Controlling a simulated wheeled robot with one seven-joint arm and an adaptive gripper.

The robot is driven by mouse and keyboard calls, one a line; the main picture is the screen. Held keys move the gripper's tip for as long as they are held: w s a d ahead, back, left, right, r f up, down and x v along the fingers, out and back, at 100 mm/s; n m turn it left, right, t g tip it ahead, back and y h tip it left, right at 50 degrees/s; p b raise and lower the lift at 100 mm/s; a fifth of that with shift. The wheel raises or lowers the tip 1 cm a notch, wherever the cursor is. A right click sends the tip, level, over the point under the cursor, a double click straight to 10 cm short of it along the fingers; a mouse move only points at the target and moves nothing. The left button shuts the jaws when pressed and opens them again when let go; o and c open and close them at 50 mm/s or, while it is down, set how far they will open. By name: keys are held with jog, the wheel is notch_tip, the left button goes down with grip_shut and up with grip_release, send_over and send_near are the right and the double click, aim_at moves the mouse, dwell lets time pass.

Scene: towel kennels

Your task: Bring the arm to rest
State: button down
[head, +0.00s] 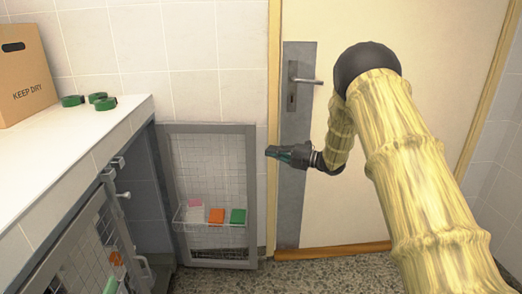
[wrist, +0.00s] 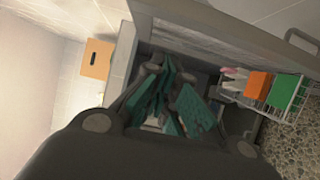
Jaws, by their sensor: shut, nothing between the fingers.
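My arm, in a yellow bamboo-like cover, reaches up from the lower right of the head view and bends down at a black elbow. My gripper (head: 272,152) is at its end, in front of the door frame and pointing left. Its fingers are shut with nothing between them. In the wrist view the green-padded fingers (wrist: 168,105) are close together at the middle. The gripper hangs in free air, right of the open kennel door (head: 252,190), and touches nothing that I can see.
The mesh kennel door holds a wire basket (head: 208,222) with pink, orange and green items. A white counter (head: 60,150) at left carries a cardboard box (head: 25,78) and green rolls (head: 104,103). A second mesh door (head: 85,255) is below. A room door (head: 400,200) with a handle stands behind my arm.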

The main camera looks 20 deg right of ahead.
jog(key=s+a+f+m+h, duration=0.1)
jog(key=s+f+m+h, duration=0.2)
jog(key=f, duration=0.5)
jog(key=s+a+f+m+t+h, duration=0.1)
jog(key=s+f+m+h, duration=0.15)
jog(key=f+m, duration=0.35)
jog(key=s+a+f+m+h, duration=0.1)
jog(key=s+f+m, duration=0.25)
jog(key=f, duration=0.55)
jog(key=s+a+f+m+g+h, duration=0.2)
jog(key=s+f+m+g, duration=0.15)
jog(key=s+f, duration=0.65)
jog(key=s+a+f+m+g+h, duration=0.25)
jog(key=s+f+m, duration=0.4)
jog(key=s, duration=0.65)
jog(key=s+a+f+m+g+h, duration=0.1)
jog(key=s+f+m+g, duration=0.15)
jog(key=s, duration=1.35)
jog(key=s+a+f+m+g+h, duration=0.15)
jog(key=s+m+g, duration=0.25)
jog(key=s, duration=1.2)
notch_tip(320, 180, up, 18)
jog(key=w+p, duration=0.1)
jog(key=p, duration=1.7)
jog(key=shift+f+n, duration=0.25)
jog(key=shift+n, duration=0.05)
